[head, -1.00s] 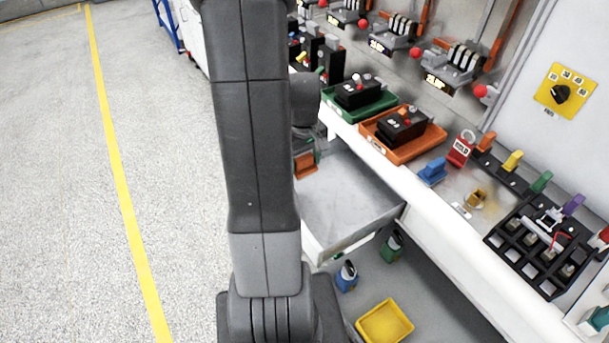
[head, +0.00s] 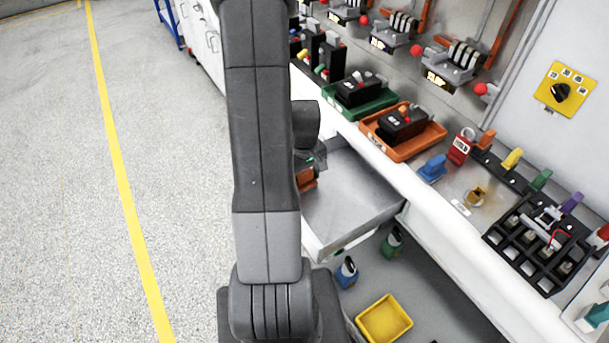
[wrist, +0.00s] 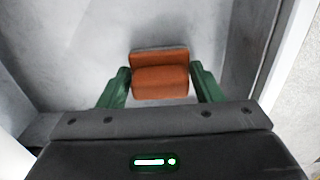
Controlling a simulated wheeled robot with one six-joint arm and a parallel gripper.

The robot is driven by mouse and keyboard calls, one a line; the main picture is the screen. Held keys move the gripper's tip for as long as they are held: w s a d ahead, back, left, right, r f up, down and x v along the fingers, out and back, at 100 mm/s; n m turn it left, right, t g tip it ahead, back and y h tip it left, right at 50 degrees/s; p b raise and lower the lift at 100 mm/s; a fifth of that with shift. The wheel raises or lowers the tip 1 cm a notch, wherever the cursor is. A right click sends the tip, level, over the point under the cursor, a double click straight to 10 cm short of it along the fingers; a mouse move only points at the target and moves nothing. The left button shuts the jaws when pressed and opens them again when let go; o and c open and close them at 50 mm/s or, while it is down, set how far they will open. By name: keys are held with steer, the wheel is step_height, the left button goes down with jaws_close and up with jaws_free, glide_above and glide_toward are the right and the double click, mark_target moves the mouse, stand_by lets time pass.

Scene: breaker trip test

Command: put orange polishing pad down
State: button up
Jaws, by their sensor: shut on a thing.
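The orange polishing pad (wrist: 160,80) is a small orange-brown block between the two green fingers of my gripper (wrist: 161,84) in the wrist view. My gripper is shut on it. Below them in that view is the grey floor of an open drawer (wrist: 75,50). In the head view the pad (head: 306,180) shows partly beside my arm, over the left part of the drawer (head: 350,205). My arm hides most of the gripper there. I cannot tell whether the pad touches the drawer floor.
The white bench edge (head: 440,215) runs above the drawer's right side. An orange tray (head: 425,143) and a green tray (head: 372,108) stand on the bench. Below the drawer are a yellow bin (head: 384,318) and blue and green items. The visible drawer floor is bare.

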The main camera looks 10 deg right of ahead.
mark_target(304, 173)
steer(key=o, duration=1.1)
steer(key=shift+f, duration=0.1)
step_height(304, 173, up, 12)
step_height(304, 173, down, 13)
steer(key=shift+r, duration=0.2)
steer(key=shift+w+r, duration=0.15)
steer(key=shift+r, duration=0.6)
steer(key=shift+s+r, duration=0.2)
steer(key=shift+r, duration=0.3)
steer(key=shift+w+r, duration=0.1)
